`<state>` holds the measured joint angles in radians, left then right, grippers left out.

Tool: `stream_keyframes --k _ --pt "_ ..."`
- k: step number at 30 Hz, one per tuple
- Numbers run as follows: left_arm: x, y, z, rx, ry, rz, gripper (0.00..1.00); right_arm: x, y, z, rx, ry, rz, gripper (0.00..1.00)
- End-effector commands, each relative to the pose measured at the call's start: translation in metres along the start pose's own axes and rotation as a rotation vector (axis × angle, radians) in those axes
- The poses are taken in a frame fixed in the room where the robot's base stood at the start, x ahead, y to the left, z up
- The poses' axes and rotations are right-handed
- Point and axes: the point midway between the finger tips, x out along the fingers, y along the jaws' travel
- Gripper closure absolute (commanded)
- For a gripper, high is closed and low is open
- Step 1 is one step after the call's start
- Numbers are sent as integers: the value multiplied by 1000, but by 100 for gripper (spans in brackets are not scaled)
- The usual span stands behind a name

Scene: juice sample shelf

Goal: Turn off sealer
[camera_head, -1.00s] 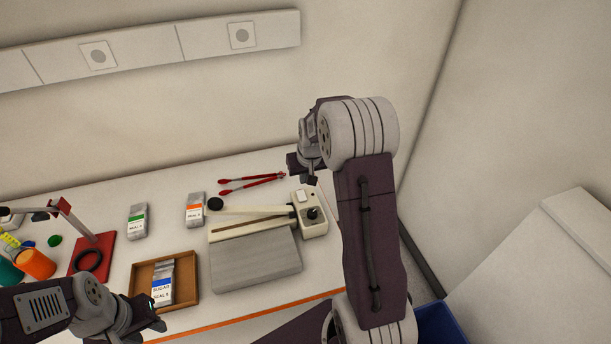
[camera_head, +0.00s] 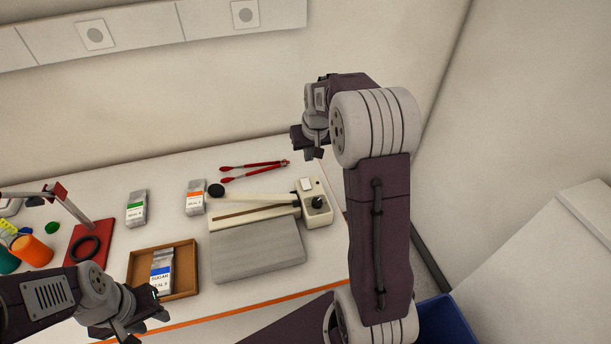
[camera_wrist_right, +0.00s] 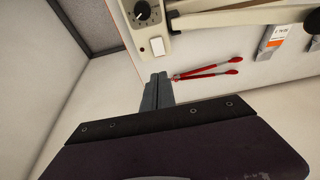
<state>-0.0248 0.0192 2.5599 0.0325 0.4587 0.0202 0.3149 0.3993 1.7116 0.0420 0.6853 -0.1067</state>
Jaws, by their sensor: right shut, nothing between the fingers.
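The sealer (camera_head: 252,212) is a cream device with a long arm, a black round knob at the arm's left end and a grey plate in front. Its control box (camera_head: 316,211) at the right carries a black dial (camera_head: 320,203) and a white rocker switch (camera_head: 306,185). In the right wrist view the dial (camera_wrist_right: 143,12) and the switch (camera_wrist_right: 157,46) show at the top. My right gripper (camera_head: 312,153) is shut and empty, above and behind the control box; its fingers (camera_wrist_right: 157,92) point toward the switch, apart from it. My left gripper (camera_head: 150,318) hangs near the table's front edge; its jaw state is unclear.
Red tongs (camera_head: 254,170) lie behind the sealer. A wooden tray (camera_head: 186,255) holds a blue-labelled sugar pouch (camera_head: 161,272). A red stand (camera_head: 90,241) and an orange cup (camera_head: 34,250) are further left.

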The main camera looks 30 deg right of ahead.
Motion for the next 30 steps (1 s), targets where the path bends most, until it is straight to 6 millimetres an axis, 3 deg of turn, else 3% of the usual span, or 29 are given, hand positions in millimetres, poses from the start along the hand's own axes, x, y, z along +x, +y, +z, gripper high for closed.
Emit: stream_keyframes --k 5,21,30 --pt "-2 0 0 0 0 0 64 6 0 0 0 -4 -1 100" --pt "-26 0 -3 0 0 0 64 111 0 3 -1 -5 -1 100" --pt "-32 1 -3 0 0 0 64 139 0 8 0 -1 0 100"
